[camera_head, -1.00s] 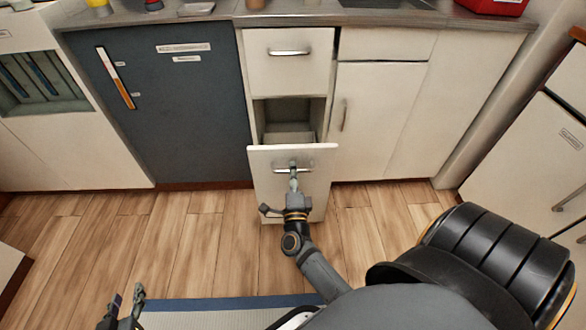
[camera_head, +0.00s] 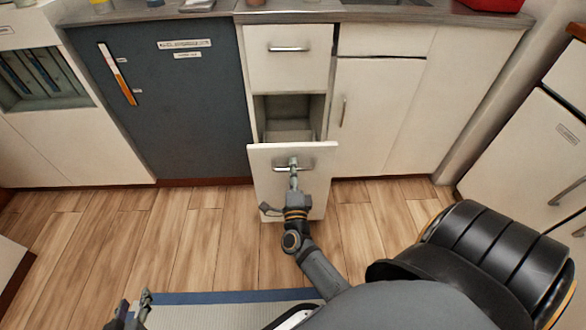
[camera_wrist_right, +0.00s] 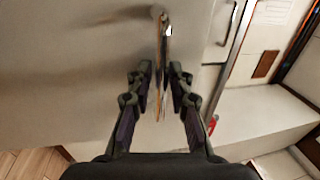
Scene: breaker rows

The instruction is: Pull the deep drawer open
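The deep drawer (camera_head: 310,185) is the tall white front low in the narrow middle cabinet. It stands out from the cabinet, with the hollow interior (camera_head: 289,108) showing above its top edge. My right gripper (camera_head: 293,170) is at the drawer's metal bar handle (camera_head: 306,167). My left gripper (camera_head: 132,304) is at the bottom left, away from the drawer, fingers apart and empty, partly cut off by the frame.
A closed upper drawer (camera_head: 289,70) is above. A dark blue-grey panel (camera_head: 170,110) is to the left, and a white cupboard door (camera_head: 375,115) to the right. Wooden floor (camera_head: 190,225) is open in front of the cabinets. A grey mat (camera_head: 215,312) lies at the bottom.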

